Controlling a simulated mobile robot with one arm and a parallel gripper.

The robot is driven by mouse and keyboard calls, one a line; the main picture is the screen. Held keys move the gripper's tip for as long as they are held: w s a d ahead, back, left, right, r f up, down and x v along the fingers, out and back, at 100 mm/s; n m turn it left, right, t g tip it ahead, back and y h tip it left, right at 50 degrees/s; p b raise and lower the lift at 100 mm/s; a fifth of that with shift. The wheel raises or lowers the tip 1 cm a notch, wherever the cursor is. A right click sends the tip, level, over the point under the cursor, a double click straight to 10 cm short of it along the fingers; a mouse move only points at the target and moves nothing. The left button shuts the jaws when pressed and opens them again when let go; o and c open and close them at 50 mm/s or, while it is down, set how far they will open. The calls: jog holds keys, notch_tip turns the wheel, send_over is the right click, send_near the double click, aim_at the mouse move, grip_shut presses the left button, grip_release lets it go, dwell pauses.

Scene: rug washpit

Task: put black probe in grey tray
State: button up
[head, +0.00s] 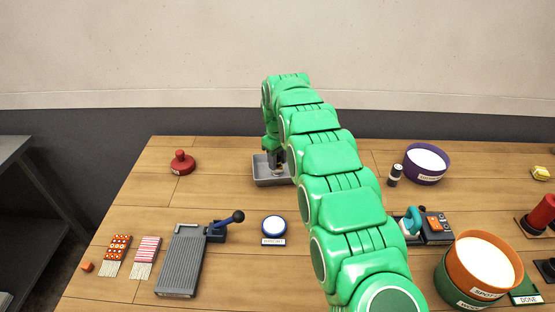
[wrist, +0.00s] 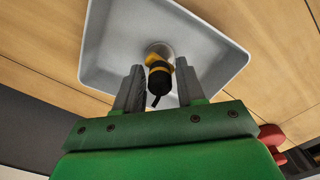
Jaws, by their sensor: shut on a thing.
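The grey tray (head: 262,180) sits on the wooden table towards the back, left of my green arm. It fills much of the wrist view (wrist: 108,50). My gripper (head: 277,163) is over the tray, pointing down. In the wrist view my gripper (wrist: 159,70) is shut on the black probe (wrist: 159,83), which has a yellow band and a pale, rounded far end. The probe is within the tray's outline. I cannot tell whether its end touches the tray floor. In the head view the probe is mostly hidden by my gripper.
A red knobbed object (head: 182,163) stands left of the tray. A blue-rimmed round dish (head: 274,226) and a grey ridged board (head: 181,262) are nearer. Purple (head: 425,178) and orange (head: 462,266) bowls stand at right. Table between tray and red object is clear.

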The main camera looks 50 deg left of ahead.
aim_at(278, 157)
jog(key=o, duration=1.2)
jog(key=shift+c, duration=0.2)
jog(key=shift+r, duration=0.1)
notch_tip(278, 157, up, 11)
jog(key=shift+f, duration=0.15)
jog(key=shift+r, duration=0.65)
